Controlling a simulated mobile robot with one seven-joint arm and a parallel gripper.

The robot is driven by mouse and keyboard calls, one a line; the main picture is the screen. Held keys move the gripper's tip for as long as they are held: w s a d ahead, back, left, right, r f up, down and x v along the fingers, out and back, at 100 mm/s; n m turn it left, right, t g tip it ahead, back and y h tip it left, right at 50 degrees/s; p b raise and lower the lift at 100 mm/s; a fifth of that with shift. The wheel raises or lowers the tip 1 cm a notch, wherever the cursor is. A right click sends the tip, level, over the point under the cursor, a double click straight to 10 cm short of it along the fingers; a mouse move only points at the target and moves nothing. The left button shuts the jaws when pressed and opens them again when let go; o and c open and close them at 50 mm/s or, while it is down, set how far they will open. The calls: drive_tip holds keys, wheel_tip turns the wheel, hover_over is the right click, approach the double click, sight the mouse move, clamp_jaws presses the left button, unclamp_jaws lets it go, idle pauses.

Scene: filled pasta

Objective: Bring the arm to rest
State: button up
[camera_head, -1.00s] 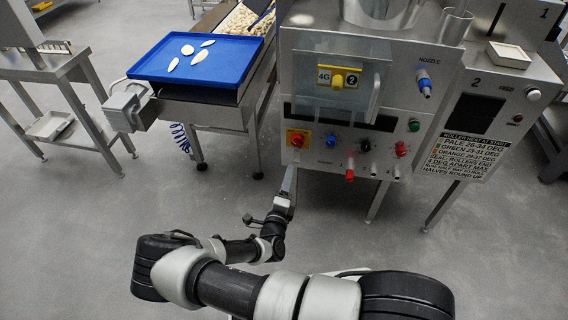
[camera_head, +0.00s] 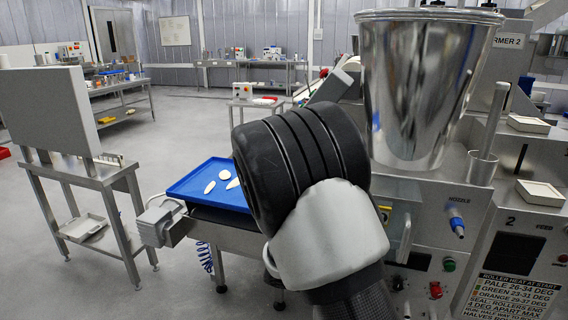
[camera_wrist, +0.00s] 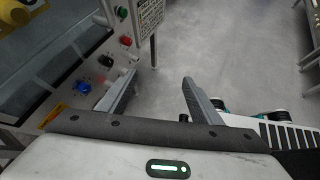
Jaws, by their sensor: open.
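My gripper (camera_wrist: 155,98) shows in the wrist view with its two fingers apart and nothing between them. Grey floor shows beyond the fingertips, and the machine's front panel with its knobs is close by on the left. In the head view a large dark joint and a light grey link of my arm (camera_head: 330,235) are raised in front of the machine. They hide part of the blue tray (camera_head: 190,188) and of the machine's front. My gripper is not visible in the head view.
The steel machine (camera_head: 415,190) with its shiny hopper (camera_head: 415,90) stands close on the right. Several pale pasta pieces lie on the blue tray. A steel stand (camera_head: 85,180) is at the left. Open floor lies between the stand and the tray.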

drive_tip(key=s+a+r+m+t+y, duration=0.25)
drive_tip(key=s+r+m+y, duration=0.25)
drive_tip(key=s+r+m, duration=0.5)
drive_tip(key=s+a+r+m+t+y, duration=0.1)
drive_tip(key=s+a+r+m+y, duration=0.3)
drive_tip(key=s+r+m+y, duration=0.45)
wheel_tip(320, 180, up, 23)
drive_tip(key=w+h+p, duration=0.1)
drive_tip(key=h+p, duration=0.1)
drive_tip(key=p, duration=1.8)
drive_tip(key=shift+w+d+f+h, duration=0.2)
drive_tip(key=shift+w+h, duration=0.15)
